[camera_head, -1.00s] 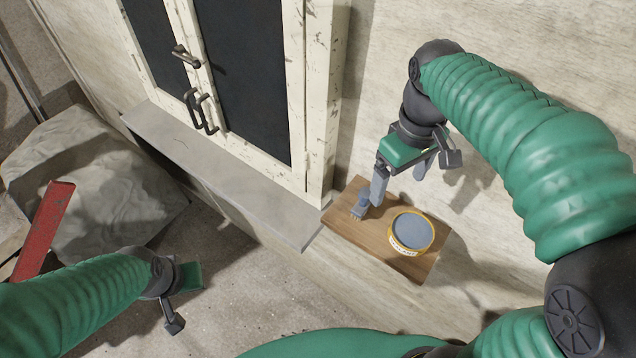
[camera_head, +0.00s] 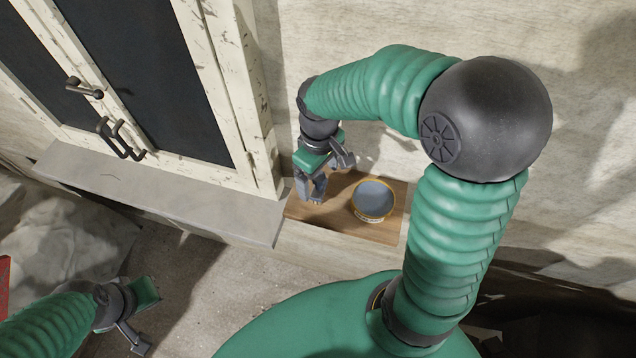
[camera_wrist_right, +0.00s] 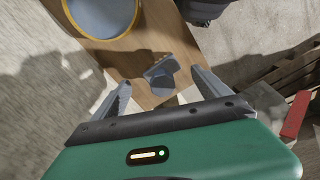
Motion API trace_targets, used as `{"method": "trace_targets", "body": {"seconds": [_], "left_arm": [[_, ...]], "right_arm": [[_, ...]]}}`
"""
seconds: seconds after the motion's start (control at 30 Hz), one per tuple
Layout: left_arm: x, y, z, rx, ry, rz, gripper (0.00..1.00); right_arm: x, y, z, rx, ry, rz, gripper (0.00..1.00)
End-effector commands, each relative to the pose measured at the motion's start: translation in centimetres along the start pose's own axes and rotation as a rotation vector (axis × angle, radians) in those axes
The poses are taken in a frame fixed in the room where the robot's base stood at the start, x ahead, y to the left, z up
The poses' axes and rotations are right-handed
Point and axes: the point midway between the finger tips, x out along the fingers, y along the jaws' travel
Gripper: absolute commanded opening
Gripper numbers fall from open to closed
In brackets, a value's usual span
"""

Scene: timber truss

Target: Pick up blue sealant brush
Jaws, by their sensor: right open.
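The blue-grey sealant brush (camera_wrist_right: 162,73) shows in the right wrist view, over the wooden board (camera_wrist_right: 150,40). It lies between the two spread fingers of my right gripper, with a gap on each side. In the head view my right gripper (camera_head: 311,193) is low over the left end of the board (camera_head: 343,223), pointing down and open, and largely hides the brush.
A round yellow-rimmed tin (camera_head: 373,201) with a grey top stands on the board, right of my right gripper. A window with a grey sill (camera_head: 160,190) is to the left. The wall is close behind the board. A pale rock-like mass (camera_head: 60,240) lies at far left.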

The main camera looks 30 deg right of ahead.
Motion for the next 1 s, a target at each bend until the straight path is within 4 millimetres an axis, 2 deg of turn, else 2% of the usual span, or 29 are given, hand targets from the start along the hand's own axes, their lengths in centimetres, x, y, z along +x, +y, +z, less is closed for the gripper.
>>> {"method": "trace_targets", "body": {"seconds": [0.1,0.23,0.47,1.0], "left_arm": [[-1.5,0.0,-0.4,0.0,0.001,0.0,0.0],[-1.6,0.0,-0.4,0.0,0.001,0.0,0.0],[-1.5,0.0,-0.4,0.0,0.001,0.0,0.0],[-1.5,0.0,-0.4,0.0,0.001,0.0,0.0]], "right_arm": [[1.8,-0.4,0.2,-0.003,-0.007,-0.006,0.86],[4.0,-0.4,0.2,-0.003,-0.003,-0.002,0.86],[4.5,-0.3,0.1,-0.001,0.0,0.0,0.86],[4.4,-0.3,0.1,-0.001,-0.001,0.0,0.2]]}}
